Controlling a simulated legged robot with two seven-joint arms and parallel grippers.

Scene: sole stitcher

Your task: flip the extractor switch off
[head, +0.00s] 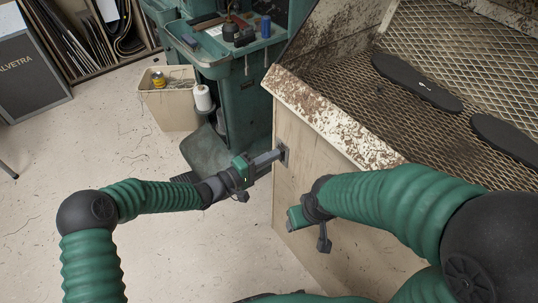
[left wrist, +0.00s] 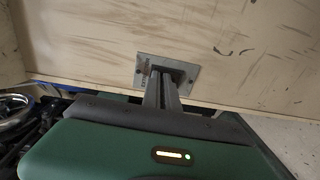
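The extractor switch is a small grey metal plate (left wrist: 190,76) on the pale wooden side panel of the bench; in the head view the plate (head: 284,154) shows near the panel's left edge. My left gripper (head: 278,156) reaches it from the left, its fingers close together with tips at the plate. In the left wrist view the fingers (left wrist: 166,78) cover the middle of the plate, so the switch lever is hidden. Whether the tips touch it I cannot tell. My right gripper (head: 308,222) hangs in front of the panel, its fingers mostly hidden.
The bench (head: 330,118) has a mesh top with dark soles (head: 415,84). A green machine (head: 245,100) stands behind my left gripper. A beige bin (head: 168,105) holds scraps.

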